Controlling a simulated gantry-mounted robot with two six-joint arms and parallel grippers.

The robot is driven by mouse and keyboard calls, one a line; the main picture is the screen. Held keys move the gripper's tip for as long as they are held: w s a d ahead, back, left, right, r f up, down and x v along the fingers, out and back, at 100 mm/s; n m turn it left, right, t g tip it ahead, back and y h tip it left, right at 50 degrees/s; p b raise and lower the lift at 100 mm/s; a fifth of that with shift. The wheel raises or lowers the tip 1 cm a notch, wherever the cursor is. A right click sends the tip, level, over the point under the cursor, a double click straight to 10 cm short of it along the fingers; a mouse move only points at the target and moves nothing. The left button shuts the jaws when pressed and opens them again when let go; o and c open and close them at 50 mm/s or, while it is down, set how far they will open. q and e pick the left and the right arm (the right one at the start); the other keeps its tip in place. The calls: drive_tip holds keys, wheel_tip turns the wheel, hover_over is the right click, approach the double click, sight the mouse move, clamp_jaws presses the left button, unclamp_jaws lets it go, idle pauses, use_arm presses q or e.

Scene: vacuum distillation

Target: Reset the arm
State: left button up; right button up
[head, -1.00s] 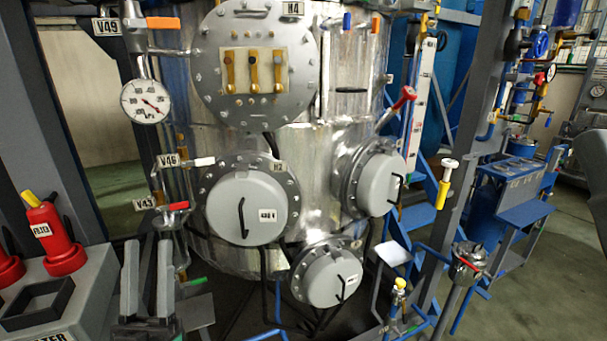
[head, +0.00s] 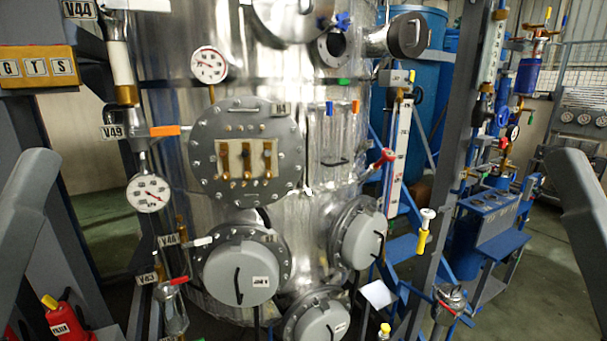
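Two smooth grey links of mine stand raised at the picture's sides in the head view. The left arm's link (head: 28,205) leans inward at the left edge, and the right arm's link (head: 578,225) leans inward at the right edge. Neither gripper's fingers can be made out, so what they hold is hidden. Between the links stands the shiny steel vessel (head: 190,120), with a large round bolted flange (head: 215,187) and grey round covers below it. Neither visible link touches the vessel in this view.
Two dial gauges (head: 148,193) and tagged valves line the vessel's left side. A red-handled valve (head: 385,156) and a yellow-and-white handle (head: 424,232) are at its right. A red bottle-like object (head: 67,322) is at lower left. Blue benches (head: 490,220) and open floor lie right.

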wheel_tip(320, 180, up, 24)
drive_tip(key=p, duration=2)
